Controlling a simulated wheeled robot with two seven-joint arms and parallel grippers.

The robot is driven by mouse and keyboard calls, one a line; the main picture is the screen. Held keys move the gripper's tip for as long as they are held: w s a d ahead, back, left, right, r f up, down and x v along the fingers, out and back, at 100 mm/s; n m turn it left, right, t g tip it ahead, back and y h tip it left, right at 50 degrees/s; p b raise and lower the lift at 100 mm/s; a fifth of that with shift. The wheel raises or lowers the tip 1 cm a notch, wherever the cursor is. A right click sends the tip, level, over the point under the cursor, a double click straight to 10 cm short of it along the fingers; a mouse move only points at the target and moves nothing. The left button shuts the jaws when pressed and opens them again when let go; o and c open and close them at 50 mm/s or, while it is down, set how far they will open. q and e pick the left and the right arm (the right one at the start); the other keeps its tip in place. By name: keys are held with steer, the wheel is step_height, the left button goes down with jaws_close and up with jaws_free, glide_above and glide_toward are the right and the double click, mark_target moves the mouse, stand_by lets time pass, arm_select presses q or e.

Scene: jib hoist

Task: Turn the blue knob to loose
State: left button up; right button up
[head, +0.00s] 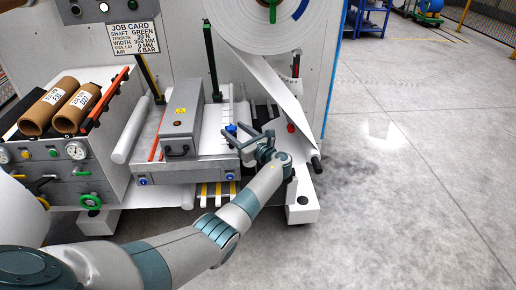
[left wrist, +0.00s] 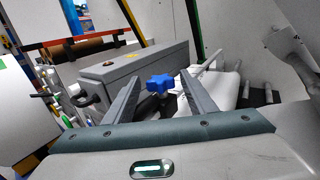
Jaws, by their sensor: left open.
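In the left wrist view the blue knob (left wrist: 160,83) shows between and beyond the two fingers. My left gripper (head: 240,131) is open, with its fingers pointing at the knob from the right. It also shows in the left wrist view (left wrist: 162,77), with a gap on both sides of the knob and no clear contact. The knob's shaft is mostly hidden. My right gripper is not in view.
The grey box (head: 182,118) with a dark handle stands left of the knob. A white web (head: 275,88) runs down from the large roll, close to my left gripper. Two brown cores (head: 62,105) lie at left.

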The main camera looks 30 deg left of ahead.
arm_select(q)
steer(key=b+v, duration=0.1)
steer(key=v, duration=1.3)
steer(key=shift+s+d, duration=0.1)
steer(key=s+d+f+n+h, duration=0.25)
steer(key=s+f+h, duration=0.2)
steer(key=f, duration=0.85)
steer(key=s+d+f+n+h, duration=0.1)
steer(key=s+d+f+h, duration=0.3)
steer(key=f, duration=0.8)
steer(key=s+d+f+n+h, duration=0.1)
steer(key=s+f+h, duration=0.35)
steer(key=f, duration=0.85)
steer(key=s+d+f+n+h, duration=0.1)
steer(key=s+f+n, duration=0.3)
steer(key=s, duration=0.6)
steer(key=s+d+f+n+h, duration=0.2)
steer(key=s+d+f+n, duration=0.2)
steer(key=s, duration=0.6)
steer(key=s+d+f+n+h, duration=0.2)
steer(key=s+f+n, duration=0.4)
steer(key=s, duration=0.4)
steer(key=shift+s+d+n, duration=0.4)
steer(key=shift+d+n, duration=0.1)
steer(key=shift+n, duration=0.35)
